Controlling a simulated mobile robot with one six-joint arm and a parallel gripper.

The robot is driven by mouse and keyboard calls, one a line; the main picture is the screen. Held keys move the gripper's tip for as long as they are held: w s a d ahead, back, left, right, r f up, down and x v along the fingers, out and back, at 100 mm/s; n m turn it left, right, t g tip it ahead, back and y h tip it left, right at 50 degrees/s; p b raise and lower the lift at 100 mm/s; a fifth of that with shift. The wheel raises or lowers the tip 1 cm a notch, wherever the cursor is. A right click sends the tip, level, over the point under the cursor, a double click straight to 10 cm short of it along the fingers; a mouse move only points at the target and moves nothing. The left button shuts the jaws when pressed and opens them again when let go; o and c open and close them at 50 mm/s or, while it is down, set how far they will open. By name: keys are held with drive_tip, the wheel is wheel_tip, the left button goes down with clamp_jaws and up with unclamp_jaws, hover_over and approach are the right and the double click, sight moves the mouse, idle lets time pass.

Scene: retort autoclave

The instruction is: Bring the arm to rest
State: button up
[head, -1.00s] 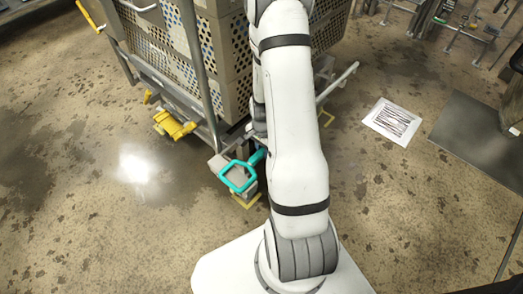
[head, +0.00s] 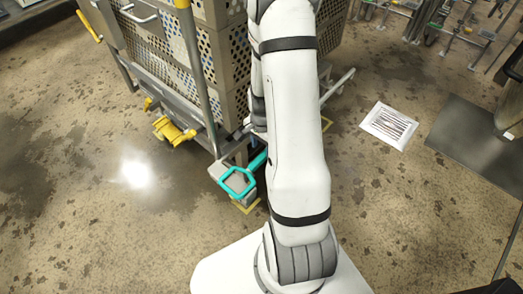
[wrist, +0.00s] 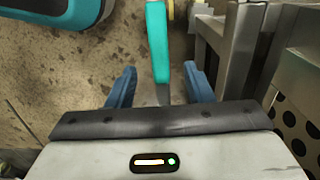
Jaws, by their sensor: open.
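My gripper (wrist: 159,72) shows in the wrist view with its two blue fingers apart. A teal bar (wrist: 157,40) stands between the fingers, with a gap on each side; I cannot tell whether it touches anything nearer the palm. In the head view my white arm reaches up the middle of the picture, and my gripper is hidden there. A teal loop handle (head: 237,181) shows low beside the cart, left of my arm.
A perforated basket cart (head: 165,65) stands behind and left of my arm. It carries a yellow fitting (head: 174,131) low down. A white striped sheet (head: 390,125) and a dark plate (head: 475,140) lie to the right. Floor is open at left and lower right.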

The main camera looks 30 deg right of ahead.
drive_tip(key=shift+r, duration=1)
drive_tip(key=s+a+r+n+t+p, duration=0.1)
drive_tip(key=s+a+r+n+p, duration=0.3)
drive_tip(key=r, duration=1.2)
drive_tip(key=s+a+r+n+p, duration=0.4)
drive_tip(key=r+p, duration=0.7)
drive_tip(key=r, duration=0.4)
drive_tip(key=s+a+r+n+t+p, duration=0.1)
drive_tip(key=s+a+r+n+p, duration=0.3)
drive_tip(key=r, duration=1.2)
drive_tip(key=a+n+p, duration=0.1)
drive_tip(key=n+p, duration=0.1)
drive_tip(key=p, duration=0.1)
drive_tip(key=shift+r+t, duration=0.3)
drive_tip(key=shift+c, duration=1.2)
